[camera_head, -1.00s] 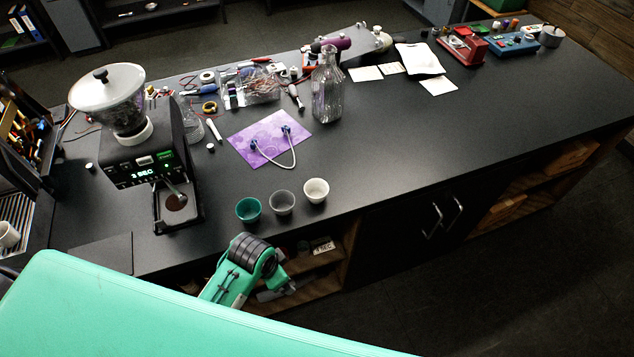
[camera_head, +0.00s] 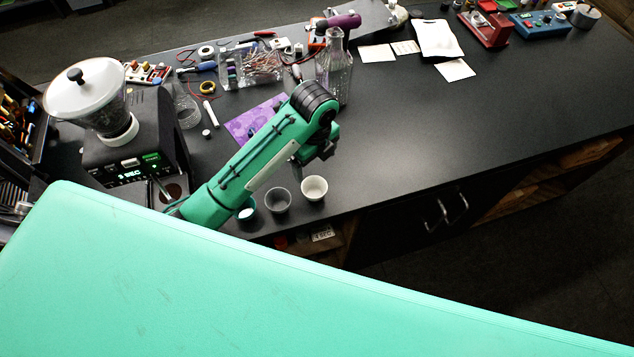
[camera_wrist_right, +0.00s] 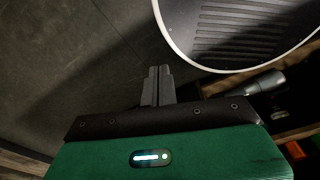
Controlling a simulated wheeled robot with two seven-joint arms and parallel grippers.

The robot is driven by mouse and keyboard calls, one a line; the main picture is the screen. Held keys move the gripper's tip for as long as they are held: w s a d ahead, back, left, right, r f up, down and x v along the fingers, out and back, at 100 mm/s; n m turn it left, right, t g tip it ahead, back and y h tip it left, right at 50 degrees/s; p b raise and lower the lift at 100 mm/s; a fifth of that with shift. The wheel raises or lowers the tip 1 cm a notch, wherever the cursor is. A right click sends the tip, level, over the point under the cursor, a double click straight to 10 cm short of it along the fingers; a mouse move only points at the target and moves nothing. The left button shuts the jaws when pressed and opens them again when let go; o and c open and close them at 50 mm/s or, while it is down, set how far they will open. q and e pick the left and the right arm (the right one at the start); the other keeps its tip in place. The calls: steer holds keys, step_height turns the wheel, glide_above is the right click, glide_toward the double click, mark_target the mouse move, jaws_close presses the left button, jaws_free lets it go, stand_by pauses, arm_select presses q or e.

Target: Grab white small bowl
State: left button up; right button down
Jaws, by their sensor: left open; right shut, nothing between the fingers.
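The small white bowl (camera_head: 314,189) stands upright near the front edge of the dark counter, at the right end of a row of three. A grey bowl (camera_head: 277,200) stands to its left, and a teal bowl (camera_head: 246,210) is partly hidden by my left arm. My left gripper (camera_head: 312,158) hangs above and just behind the white bowl in the head view, pointing down, open and apart from it. Its fingers are small and dark there. My right gripper (camera_wrist_right: 158,86) shows in the right wrist view, its fingers together and empty.
A grinder (camera_head: 105,110) stands at the left. A glass bottle (camera_head: 335,72) stands behind my left arm, which covers much of a purple mat (camera_head: 245,124). The counter right of the white bowl is clear. A white-rimmed ridged object (camera_wrist_right: 240,30) is near my right gripper.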

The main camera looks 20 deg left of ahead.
arm_select(q)
steer(key=b, duration=0.4)
glide_above(314, 194)
step_height(314, 194, down, 6)
arm_select(e)
step_height(314, 194, down, 4)
steer(key=s, duration=0.2)
arm_select(q)
steer(key=shift+w+d+f+p, duration=0.15)
steer(key=shift+d+f+p, duration=0.05)
steer(key=shift+f+p, duration=0.65)
steer(key=shift+f, duration=0.15)
steer(key=shift+a+f+p, duration=0.1)
steer(key=shift+f+p, duration=0.35)
steer(key=shift+p, duration=0.15)
step_height(314, 194, down, 3)
steer(key=shift+f+p, duration=0.2)
steer(key=shift+p, duration=0.65)
steer(key=shift+f, duration=0.5)
arm_select(e)
steer(key=r, duration=0.2)
steer(key=w+r, duration=0.1)
steer(key=r, duration=0.1)
steer(key=shift+d+r, duration=0.15)
steer(key=shift+d, duration=0.05)
